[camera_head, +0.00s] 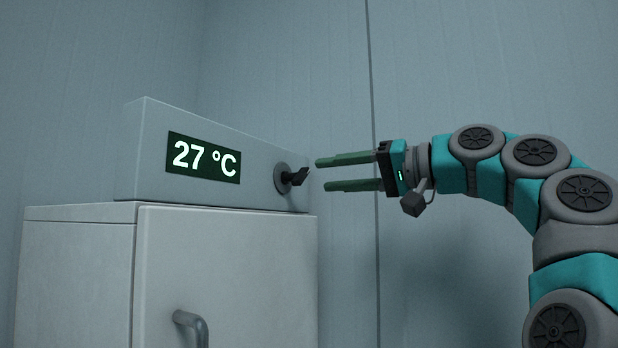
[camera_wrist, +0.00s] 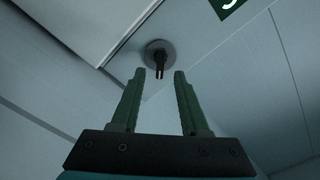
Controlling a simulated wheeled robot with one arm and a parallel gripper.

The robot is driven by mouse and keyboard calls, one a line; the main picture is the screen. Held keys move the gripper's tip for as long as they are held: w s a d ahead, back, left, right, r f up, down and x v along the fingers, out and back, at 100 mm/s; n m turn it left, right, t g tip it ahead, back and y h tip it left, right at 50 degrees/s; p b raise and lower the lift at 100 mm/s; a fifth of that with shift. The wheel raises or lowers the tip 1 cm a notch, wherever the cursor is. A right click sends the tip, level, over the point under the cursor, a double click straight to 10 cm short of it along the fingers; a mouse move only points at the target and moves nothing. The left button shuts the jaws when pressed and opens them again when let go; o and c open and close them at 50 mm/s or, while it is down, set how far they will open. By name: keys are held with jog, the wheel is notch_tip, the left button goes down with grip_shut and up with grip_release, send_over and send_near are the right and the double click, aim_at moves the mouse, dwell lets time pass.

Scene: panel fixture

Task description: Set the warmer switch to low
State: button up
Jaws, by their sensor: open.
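The warmer switch (camera_head: 291,178) is a dark lever knob on a round grey plate, at the right end of the sloped panel (camera_head: 150,155) beside the display. In the wrist view the switch (camera_wrist: 159,60) sits ahead of the fingertips, about midway between them. My gripper (camera_head: 320,175) is open, with its two green fingers pointing left toward the switch. A small gap shows between the fingertips and the lever in the head view. In the wrist view nothing is between the fingers of my gripper (camera_wrist: 157,76). I see no readable low mark near the switch.
The green display (camera_head: 204,158) reads 27 °C. Below the panel is a grey cabinet (camera_head: 235,270) with a door handle (camera_head: 192,325) low on its front. Plain walls (camera_head: 480,80) stand behind. The space around the gripper looks clear.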

aim_at(305, 177)
jog(key=x, duration=0.5)
jog(key=shift+w+a, duration=0.15)
jog(key=shift+c, duration=0.3)
grip_shut()
